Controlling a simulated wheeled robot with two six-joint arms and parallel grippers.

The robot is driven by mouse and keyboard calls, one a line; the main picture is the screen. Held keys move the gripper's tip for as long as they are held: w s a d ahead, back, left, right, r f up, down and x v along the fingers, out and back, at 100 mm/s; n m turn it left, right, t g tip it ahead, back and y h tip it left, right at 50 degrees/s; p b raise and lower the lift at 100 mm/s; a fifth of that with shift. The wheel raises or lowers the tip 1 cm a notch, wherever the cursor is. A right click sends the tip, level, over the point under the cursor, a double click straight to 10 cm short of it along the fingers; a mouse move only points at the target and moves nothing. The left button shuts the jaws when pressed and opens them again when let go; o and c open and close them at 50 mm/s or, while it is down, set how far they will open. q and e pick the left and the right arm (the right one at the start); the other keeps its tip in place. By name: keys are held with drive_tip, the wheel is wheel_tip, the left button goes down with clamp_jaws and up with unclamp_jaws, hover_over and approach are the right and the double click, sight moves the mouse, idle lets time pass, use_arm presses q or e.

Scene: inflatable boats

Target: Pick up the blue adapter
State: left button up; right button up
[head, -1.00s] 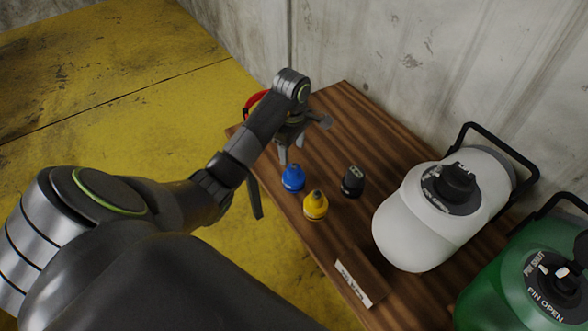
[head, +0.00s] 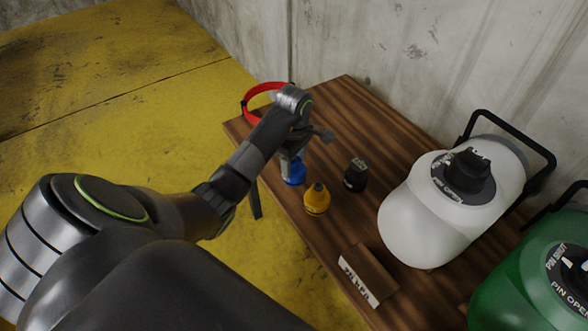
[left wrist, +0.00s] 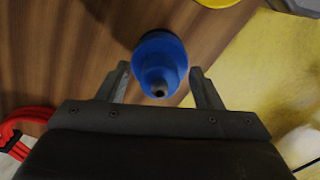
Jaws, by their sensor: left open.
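The blue adapter (head: 294,172) stands on the wooden table, near its left edge, partly hidden by my left gripper in the head view. In the left wrist view the blue adapter (left wrist: 159,62) shows from above, with its narrow tip toward the camera. My left gripper (left wrist: 162,82) is open, with one finger on each side of the adapter. A small gap shows at least on the left side; I cannot tell whether the right finger touches. In the head view the left gripper (head: 290,165) is at the adapter. My right gripper is not in view.
A yellow adapter (head: 317,199) and a black adapter (head: 355,175) stand close by on the table (head: 345,120). A red ring-shaped thing (head: 248,101) lies at the far corner. A labelled wooden block (head: 368,275), a white tank (head: 420,215) and a green tank (head: 525,285) are to the right.

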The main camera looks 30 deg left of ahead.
use_arm(q)
drive_tip(key=shift+f, duration=0.1)
drive_tip(key=shift+c, duration=0.2)
drive_tip(key=c, duration=1.1)
drive_tip(key=shift+o, duration=0.2)
